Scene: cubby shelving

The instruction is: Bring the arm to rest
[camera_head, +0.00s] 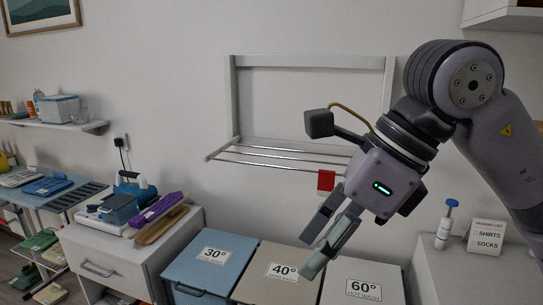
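My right gripper (327,240) hangs from my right arm (425,130), which comes in from the right. It points down and left above the laundry bins. Its two fingers stand apart with a gap between them, and I see nothing held in it. My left arm and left gripper are not in view.
Below stand a blue bin marked 30° (196,272), a beige 40° bin (262,290) and a white 60° bin (385,292). A bottle (444,230) and packing list (486,237) stand right.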

